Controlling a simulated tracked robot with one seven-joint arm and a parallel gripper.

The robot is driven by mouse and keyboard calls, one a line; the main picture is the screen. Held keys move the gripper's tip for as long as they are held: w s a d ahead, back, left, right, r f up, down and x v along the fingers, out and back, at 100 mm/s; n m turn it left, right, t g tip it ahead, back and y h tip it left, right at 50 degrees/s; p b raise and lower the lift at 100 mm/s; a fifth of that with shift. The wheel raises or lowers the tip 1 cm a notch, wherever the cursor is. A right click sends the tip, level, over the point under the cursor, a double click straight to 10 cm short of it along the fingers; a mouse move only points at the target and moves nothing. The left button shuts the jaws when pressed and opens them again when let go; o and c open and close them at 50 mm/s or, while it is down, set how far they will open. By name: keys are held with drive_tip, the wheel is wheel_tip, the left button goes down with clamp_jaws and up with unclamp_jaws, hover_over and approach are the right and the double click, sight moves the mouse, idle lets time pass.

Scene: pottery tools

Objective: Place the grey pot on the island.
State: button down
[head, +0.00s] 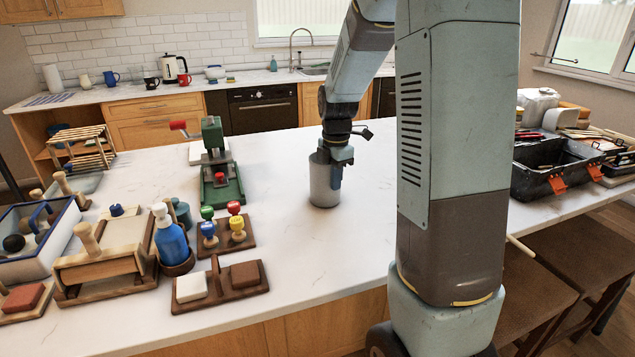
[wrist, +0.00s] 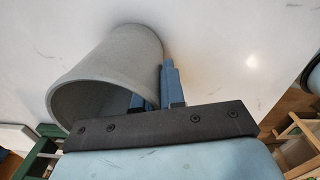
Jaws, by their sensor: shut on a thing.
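The grey pot (head: 323,182) is a plain upright cylinder on or just over the white marble island top (head: 345,244) in the head view; I cannot tell whether its base touches. My gripper (head: 338,176) comes down from above at the pot's right side and is shut on its wall. In the wrist view the pot (wrist: 108,70) shows its open rim toward the camera. One blue finger of my gripper (wrist: 156,92) is inside the rim and the other is outside.
A green press (head: 221,178) stands left of the pot. A rack of coloured stamps (head: 226,228) and a wooden holder with two blocks (head: 232,284) are nearer left. A black toolbox (head: 545,172) stands at the right. The marble around the pot is clear.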

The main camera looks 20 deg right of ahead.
drive_tip(key=shift+f, duration=0.1)
drive_tip(key=c, duration=1.2)
unclamp_jaws()
